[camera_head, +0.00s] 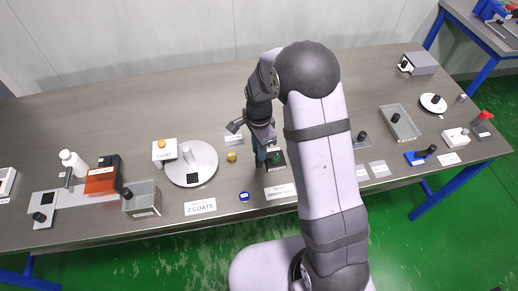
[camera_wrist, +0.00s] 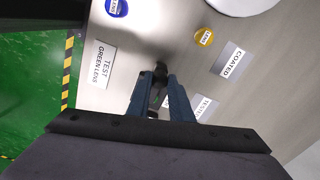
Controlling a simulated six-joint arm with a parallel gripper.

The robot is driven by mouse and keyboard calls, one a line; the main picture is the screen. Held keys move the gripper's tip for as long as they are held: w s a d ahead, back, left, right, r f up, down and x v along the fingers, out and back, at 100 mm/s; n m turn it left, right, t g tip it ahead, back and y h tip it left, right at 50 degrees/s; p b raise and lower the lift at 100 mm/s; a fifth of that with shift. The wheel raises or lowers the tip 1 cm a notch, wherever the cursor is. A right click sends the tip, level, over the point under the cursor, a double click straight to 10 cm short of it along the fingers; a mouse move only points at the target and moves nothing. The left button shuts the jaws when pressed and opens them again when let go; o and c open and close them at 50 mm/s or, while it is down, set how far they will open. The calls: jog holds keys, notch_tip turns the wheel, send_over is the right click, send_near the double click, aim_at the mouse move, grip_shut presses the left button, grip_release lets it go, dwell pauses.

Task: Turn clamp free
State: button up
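My gripper (camera_wrist: 160,82) points down at a small dark fixture (camera_head: 278,158) with a green spot, behind the "TEST GREEN LENS" card (camera_head: 280,191). In the wrist view its two blue fingers stand apart, with a black knob or lever (camera_wrist: 161,70) between or just beyond their tips. This may be the clamp; its shape is mostly hidden. A green patch (camera_wrist: 157,99) shows between the fingers. I cannot tell whether the fingers touch the black part.
A yellow-labelled piece (camera_head: 232,157) and a blue one (camera_head: 244,196) lie nearby. A round silver plate (camera_head: 205,165) is to the left. My arm hides the table's middle.

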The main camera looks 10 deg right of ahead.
grip_shut()
jog(key=shift+n, duration=0.3)
jog(key=n, duration=0.3)
jog(key=shift+n, duration=0.3)
jog(key=n, duration=0.9)
jog(key=shift+r, duration=0.1)
jog(key=n, duration=0.4)
jog(key=shift+n, duration=0.4)
jog(key=shift+w, duration=0.1)
